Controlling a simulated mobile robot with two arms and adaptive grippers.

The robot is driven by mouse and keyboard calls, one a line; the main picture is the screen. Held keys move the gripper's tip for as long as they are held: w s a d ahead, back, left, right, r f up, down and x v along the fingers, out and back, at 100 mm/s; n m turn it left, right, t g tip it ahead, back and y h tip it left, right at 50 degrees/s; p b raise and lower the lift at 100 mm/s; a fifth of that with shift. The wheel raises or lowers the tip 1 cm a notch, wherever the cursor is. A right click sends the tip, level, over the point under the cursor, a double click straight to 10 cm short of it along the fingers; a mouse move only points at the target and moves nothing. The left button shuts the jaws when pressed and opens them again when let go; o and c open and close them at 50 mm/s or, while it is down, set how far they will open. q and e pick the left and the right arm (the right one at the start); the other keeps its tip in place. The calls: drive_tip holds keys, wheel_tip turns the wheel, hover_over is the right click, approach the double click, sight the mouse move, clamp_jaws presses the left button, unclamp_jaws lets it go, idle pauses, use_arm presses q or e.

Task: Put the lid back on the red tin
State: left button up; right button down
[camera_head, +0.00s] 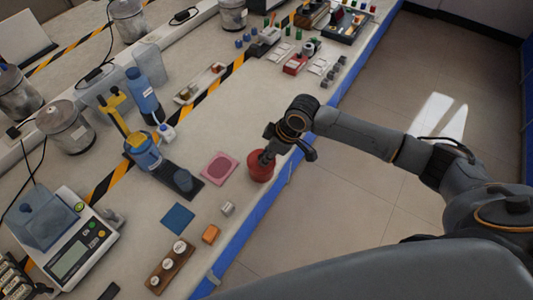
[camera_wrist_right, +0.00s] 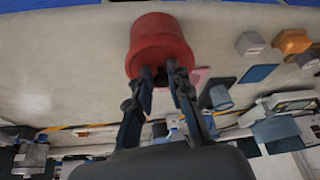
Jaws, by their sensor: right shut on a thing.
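The red tin (camera_head: 261,167) stands upright near the blue front edge of the bench; it also shows in the wrist view (camera_wrist_right: 160,38). My right gripper (camera_head: 268,156) is right above it, pointing down. In the wrist view the right gripper (camera_wrist_right: 161,80) is shut on a small dark piece at the tin's top, which looks like the lid's knob. The lid itself looks red and is hard to tell from the tin; whether it is seated or just above the rim I cannot tell. My left gripper is not in view.
A pink square mat (camera_head: 219,168) lies left of the tin. A small grey block (camera_head: 227,209), an orange block (camera_head: 211,234) and a blue square (camera_head: 178,218) lie nearby. A blue-and-yellow device (camera_head: 143,150) stands farther left. Bench to the tin's upper right is clear.

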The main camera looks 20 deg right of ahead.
drive_tip(key=shift+f, duration=0.15)
idle(0.8)
drive_tip(key=shift+p, duration=0.6)
idle(0.5)
drive_tip(key=c, duration=1.2)
unclamp_jaws()
drive_tip(key=shift+o, duration=0.2)
drive_tip(key=o, duration=0.5)
